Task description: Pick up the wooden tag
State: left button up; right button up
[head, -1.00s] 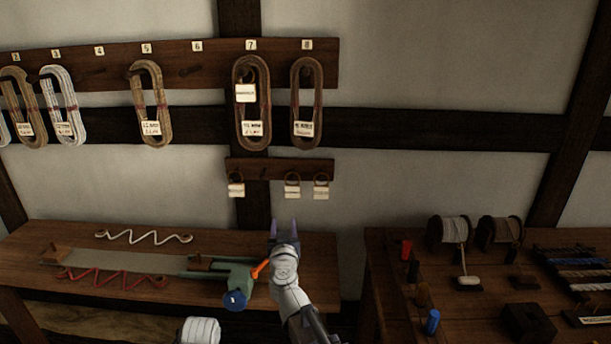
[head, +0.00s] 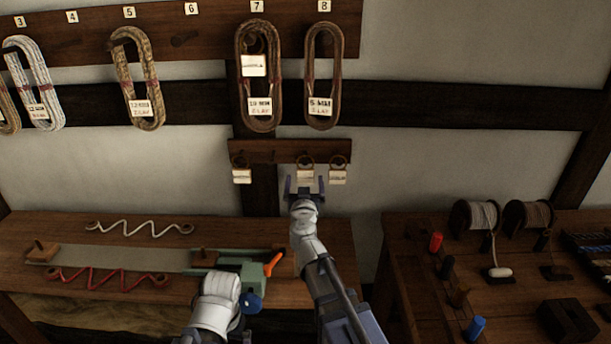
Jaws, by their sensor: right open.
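Three small pale tags hang by rings from pegs on a short dark wooden rail: a left tag (head: 242,176), a middle tag (head: 305,174) and a right tag (head: 338,177). I cannot tell from their look which one the task means. My right gripper (head: 304,184) is open, its two fingers pointing up at the wall, one on each side of the middle tag's lower part in the picture. I cannot tell whether it touches. My left arm's white wrist shows low in the picture, over the bench front; its fingers do not show.
The short rail (head: 275,151) is on the wall below rope coils with paper labels, such as one coil (head: 324,70). A left bench (head: 60,235) holds zigzag cords and a green tool with an orange lever (head: 272,264). A right bench (head: 400,240) carries spools.

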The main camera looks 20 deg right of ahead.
aim_at(305, 173)
jog(key=x, duration=0.5)
jog(key=shift+r, duration=0.2)
jog(key=c, duration=1.4)
